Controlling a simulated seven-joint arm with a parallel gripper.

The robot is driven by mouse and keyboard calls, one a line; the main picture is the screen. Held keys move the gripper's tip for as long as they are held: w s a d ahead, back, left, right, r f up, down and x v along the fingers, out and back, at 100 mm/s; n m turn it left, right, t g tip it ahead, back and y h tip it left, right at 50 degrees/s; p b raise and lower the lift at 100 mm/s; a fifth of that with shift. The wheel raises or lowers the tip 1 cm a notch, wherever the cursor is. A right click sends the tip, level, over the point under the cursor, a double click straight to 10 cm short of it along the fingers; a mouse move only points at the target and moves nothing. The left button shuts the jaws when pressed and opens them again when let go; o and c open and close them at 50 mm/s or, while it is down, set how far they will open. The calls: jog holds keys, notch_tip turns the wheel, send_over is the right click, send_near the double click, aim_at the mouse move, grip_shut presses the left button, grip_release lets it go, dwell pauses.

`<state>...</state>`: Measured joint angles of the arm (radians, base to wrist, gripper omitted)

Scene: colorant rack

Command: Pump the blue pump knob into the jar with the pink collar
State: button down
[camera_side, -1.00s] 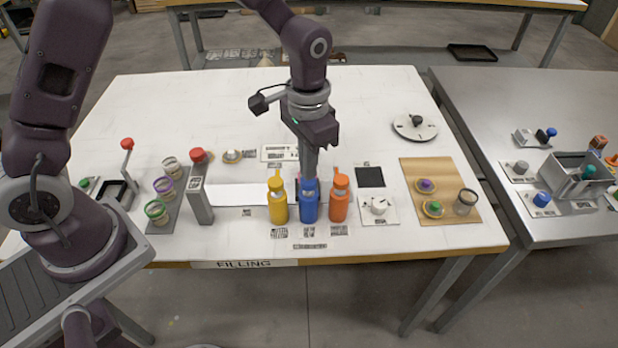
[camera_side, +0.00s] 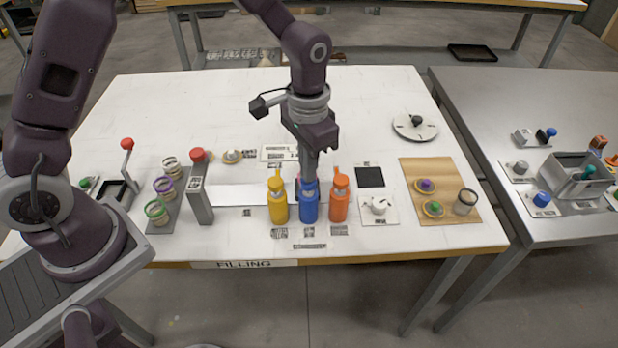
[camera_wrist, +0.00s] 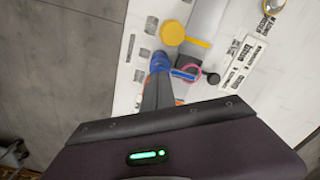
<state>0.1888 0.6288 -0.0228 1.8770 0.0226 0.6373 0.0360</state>
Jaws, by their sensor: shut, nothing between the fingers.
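The blue pump bottle (camera_side: 309,205) stands upright between a yellow and an orange one. My gripper (camera_side: 309,178) points down over its top with fingers shut and nothing between them. In the wrist view, the fingertips (camera_wrist: 158,76) overlap the blue pump knob (camera_wrist: 160,58) and seem to touch it; the exact contact is hidden. The blue spout (camera_wrist: 184,75) reaches over the jar with the pink collar (camera_wrist: 191,72). In the side view that jar is almost wholly hidden behind the blue bottle and the fingers.
The yellow bottle (camera_side: 277,203) and orange bottle (camera_side: 339,201) stand close on either side. A grey post with a red top (camera_side: 200,190) and several collared jars (camera_side: 157,212) are at left. A white dial (camera_side: 379,206) and wooden board (camera_side: 428,172) are at right.

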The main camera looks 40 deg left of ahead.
jog(key=shift+f, duration=1.05)
jog(key=shift+r, duration=1.4)
jog(key=shift+f, duration=1.35)
jog(key=shift+r, duration=1.35)
jog(key=shift+f, duration=0.15)
